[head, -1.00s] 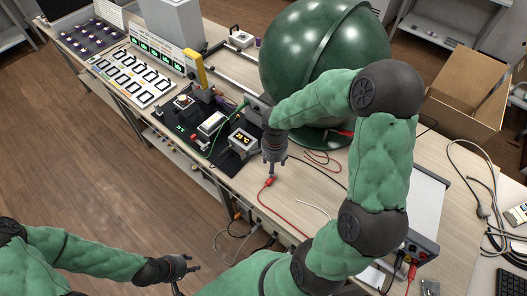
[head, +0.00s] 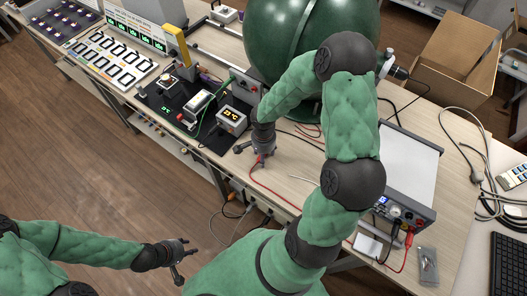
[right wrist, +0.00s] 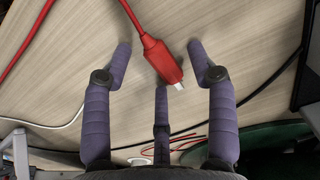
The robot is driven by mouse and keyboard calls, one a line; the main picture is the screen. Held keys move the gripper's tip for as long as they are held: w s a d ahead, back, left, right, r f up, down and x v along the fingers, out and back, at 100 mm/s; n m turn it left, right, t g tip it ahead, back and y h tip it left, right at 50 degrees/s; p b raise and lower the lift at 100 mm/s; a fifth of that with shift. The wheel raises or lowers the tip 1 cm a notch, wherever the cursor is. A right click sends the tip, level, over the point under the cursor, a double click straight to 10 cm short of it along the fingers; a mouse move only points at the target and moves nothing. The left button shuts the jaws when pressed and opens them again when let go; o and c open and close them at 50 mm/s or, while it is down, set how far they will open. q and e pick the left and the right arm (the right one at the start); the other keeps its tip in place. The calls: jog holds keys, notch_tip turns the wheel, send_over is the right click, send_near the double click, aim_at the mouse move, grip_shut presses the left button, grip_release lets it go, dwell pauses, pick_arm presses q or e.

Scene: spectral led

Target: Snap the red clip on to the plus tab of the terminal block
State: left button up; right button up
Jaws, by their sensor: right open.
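The red clip (right wrist: 160,58), on a red lead, lies on the wood table. In the right wrist view its metal tip points down and right, between my open purple fingers. My right gripper (right wrist: 162,64) is not closed on it; a third finger stands below the clip. In the head view the right gripper (head: 258,155) hangs just over the clip (head: 259,161), which it partly covers. My left gripper (head: 183,262) is open and empty, low at the left, away from the table. The terminal block and its plus tab cannot be picked out clearly.
A power supply (head: 402,207) with red and black leads stands at the right.

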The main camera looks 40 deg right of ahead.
grip_shut()
dwell(0.5)
jog(key=shift+r, duration=0.2)
jog(key=shift+r+p, duration=0.85)
jog(key=shift+r, duration=0.7)
